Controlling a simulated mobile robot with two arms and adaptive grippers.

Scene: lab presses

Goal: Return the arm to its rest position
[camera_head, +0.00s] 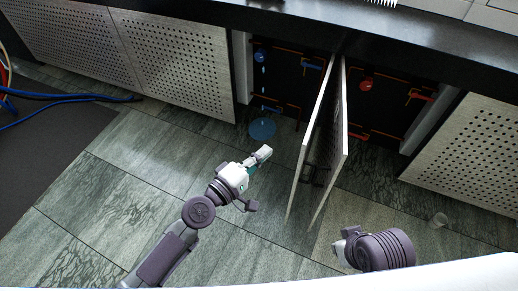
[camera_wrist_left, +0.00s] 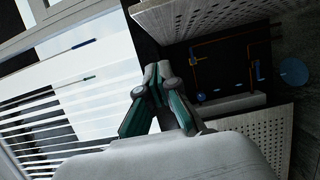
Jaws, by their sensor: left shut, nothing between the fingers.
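My left gripper (camera_head: 264,152) is in front of the open cabinet in the head view, above the tiled floor. Its fingers are shut and empty. In the left wrist view the closed fingers (camera_wrist_left: 158,72) show in the middle, apart from the cabinet doors. My right arm shows only in part at the lower right of the head view, as a dark ribbed link with a pale piece beside it. The fingers of my right gripper cannot be made out.
Two perforated cabinet doors (camera_head: 304,145) stand open side by side. Behind them are a blue valve (camera_head: 260,57) and a red valve (camera_head: 366,84). A blue puddle (camera_head: 262,129) lies on the floor below the blue valve. Blue cables (camera_head: 70,101) lie at left.

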